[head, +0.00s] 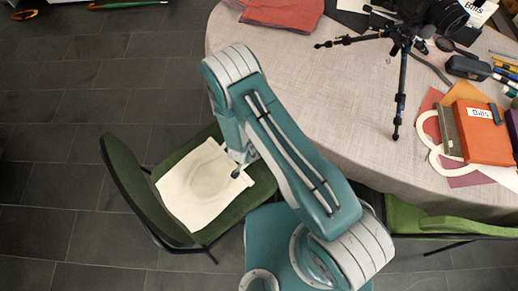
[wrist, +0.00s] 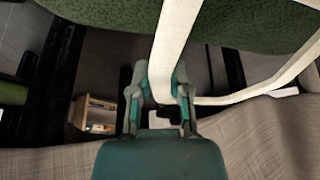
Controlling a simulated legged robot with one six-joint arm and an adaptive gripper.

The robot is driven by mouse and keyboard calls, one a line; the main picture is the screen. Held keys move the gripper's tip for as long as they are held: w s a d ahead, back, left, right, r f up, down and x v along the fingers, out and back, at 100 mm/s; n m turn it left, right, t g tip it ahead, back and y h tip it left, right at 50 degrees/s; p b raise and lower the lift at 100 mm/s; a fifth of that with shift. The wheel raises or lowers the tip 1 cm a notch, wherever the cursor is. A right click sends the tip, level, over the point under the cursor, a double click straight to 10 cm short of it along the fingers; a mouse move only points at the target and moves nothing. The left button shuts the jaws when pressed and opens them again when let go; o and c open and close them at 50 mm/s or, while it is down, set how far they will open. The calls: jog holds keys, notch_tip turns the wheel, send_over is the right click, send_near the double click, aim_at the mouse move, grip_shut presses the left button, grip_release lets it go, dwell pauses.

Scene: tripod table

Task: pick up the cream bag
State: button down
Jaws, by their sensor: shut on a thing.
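The cream bag (head: 200,190) shows in the head view over the seat of a green chair (head: 240,205), left of the round table. It looks flat, with a faint round mark on it. Whether it rests on the seat or hangs just above it, I cannot tell. My gripper (head: 241,170) is at the bag's right edge. In the wrist view, my gripper (wrist: 161,88) is shut on a cream strap (wrist: 178,35) of the bag. The strap runs up from between the fingers, and another stretch of it loops off to the right.
The round table (head: 300,90) with a grey cloth fills the upper right. It holds a black tripod (head: 403,45), an orange folder (head: 484,135) and a red cloth (head: 285,12). Another green chair (head: 430,218) stands at right. Dark tiled floor lies open at left.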

aim_at(243, 174)
jog(key=s+a+r, duration=0.1)
jog(key=s, duration=0.1)
jog(key=s+a+r, duration=0.3)
jog(key=s, duration=0.2)
jog(key=shift+a+r, duration=0.15)
jog(key=shift+a, duration=0.15)
jog(key=shift+w, duration=0.1)
dwell(0.8)
